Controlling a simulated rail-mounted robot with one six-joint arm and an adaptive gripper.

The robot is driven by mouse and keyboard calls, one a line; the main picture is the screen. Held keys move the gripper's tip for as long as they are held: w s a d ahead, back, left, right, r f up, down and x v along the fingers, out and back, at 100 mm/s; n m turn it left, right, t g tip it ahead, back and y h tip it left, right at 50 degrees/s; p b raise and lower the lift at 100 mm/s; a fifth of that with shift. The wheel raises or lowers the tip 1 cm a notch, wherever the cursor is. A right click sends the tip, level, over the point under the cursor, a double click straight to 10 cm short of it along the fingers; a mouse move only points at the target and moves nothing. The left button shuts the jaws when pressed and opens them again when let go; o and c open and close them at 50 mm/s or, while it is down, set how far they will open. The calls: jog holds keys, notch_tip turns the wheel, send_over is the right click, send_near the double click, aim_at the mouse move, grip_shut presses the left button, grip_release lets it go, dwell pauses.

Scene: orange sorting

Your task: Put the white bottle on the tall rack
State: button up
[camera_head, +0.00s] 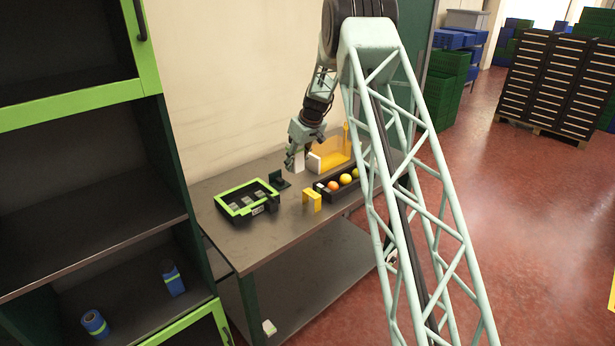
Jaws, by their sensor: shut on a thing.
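My gripper (298,160) reaches down over the far part of the table and is shut on a small white object (299,163), which looks like the white bottle. The gripper hides part of it, and I cannot tell whether its base touches the table. Another white piece (315,162) stands just to its right, beside an orange see-through panel. The tall rack (90,220) stands at the left, dark with bright green edges. Its middle shelf looks empty. My gripper is well to the right of the rack.
The table (235,237) holds a green-rimmed tray (222,206), a yellow block (312,195) and a black box (352,199) with oranges. Blue containers (172,278) stand on the rack's lower shelf. A small whitish item (269,327) lies low under the table. The table's front left is clear.

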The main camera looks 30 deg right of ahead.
dwell(0.3)
send_over(294, 188)
jog(key=s, duration=0.2)
jog(key=shift+w+d+f, duration=0.1)
jog(key=shift+f, duration=1.45)
jog(key=shift+w+d+f, duration=0.1)
jog(key=shift+f, duration=1.45)
jog(key=shift+f, duration=1.9)
jog(key=shift+f+b, duration=0.15)
jog(key=shift+b, duration=0.25)
jog(key=o, duration=1)
jog(key=shift+r+p, duration=0.3)
jog(key=shift+v, duration=5.9)
